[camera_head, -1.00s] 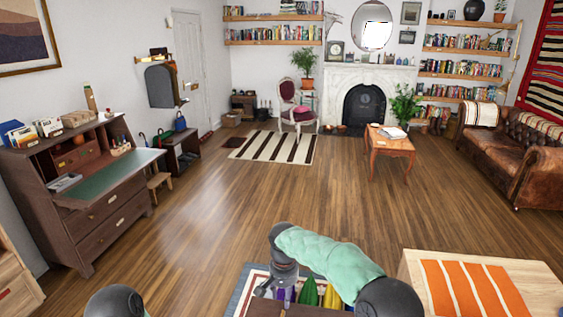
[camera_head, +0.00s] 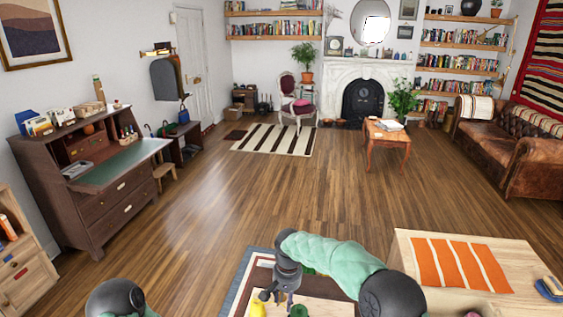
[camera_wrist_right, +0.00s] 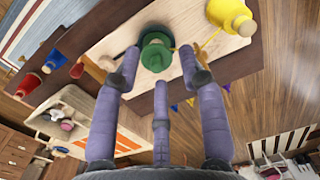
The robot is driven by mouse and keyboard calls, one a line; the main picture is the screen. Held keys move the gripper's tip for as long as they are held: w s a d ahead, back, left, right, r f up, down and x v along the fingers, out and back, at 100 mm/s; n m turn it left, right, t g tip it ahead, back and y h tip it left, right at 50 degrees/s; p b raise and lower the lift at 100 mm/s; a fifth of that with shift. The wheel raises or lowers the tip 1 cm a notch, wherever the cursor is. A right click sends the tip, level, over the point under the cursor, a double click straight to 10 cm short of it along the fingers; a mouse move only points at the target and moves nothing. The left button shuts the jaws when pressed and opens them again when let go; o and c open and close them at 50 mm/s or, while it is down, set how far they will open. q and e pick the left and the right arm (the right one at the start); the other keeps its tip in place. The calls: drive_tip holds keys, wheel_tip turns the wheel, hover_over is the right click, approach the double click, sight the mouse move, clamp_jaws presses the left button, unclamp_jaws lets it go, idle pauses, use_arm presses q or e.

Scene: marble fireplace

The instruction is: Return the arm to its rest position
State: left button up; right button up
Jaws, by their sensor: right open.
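My right arm (camera_head: 335,258), in a green sleeve, reaches left across the bottom of the head view. Its gripper (camera_head: 283,294) hangs down over a pale wooden board. In the right wrist view the purple fingers of the right gripper (camera_wrist_right: 157,72) are spread apart, with nothing clamped between them. A green bell-shaped object (camera_wrist_right: 155,52) lies beyond the fingertips, on or over the board (camera_wrist_right: 115,55).
A yellow bell-shaped object (camera_wrist_right: 230,15) and red and blue ones (camera_wrist_right: 55,58) lie near the gripper. A wooden table (camera_head: 405,250) with an orange striped cloth (camera_head: 460,266) stands close at right. A writing desk (camera_head: 95,200) stands left. The middle floor is clear.

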drive_tip(key=s+d+f+y, duration=0.1)
drive_tip(key=s+d+f, duration=0.1)
drive_tip(key=s+f, duration=0.55)
drive_tip(key=s+d+f+y, duration=0.2)
drive_tip(key=s+f, duration=0.2)
drive_tip(key=f, duration=0.6)
drive_tip(key=s+d+f, duration=0.2)
drive_tip(key=s+f, duration=0.1)
drive_tip(key=s, duration=0.6)
drive_tip(key=s+d+f, duration=0.2)
drive_tip(key=s+f, duration=0.1)
drive_tip(key=s, duration=0.7)
drive_tip(key=shift+s+d+t, duration=0.2)
drive_tip(key=shift+d+t, duration=0.1)
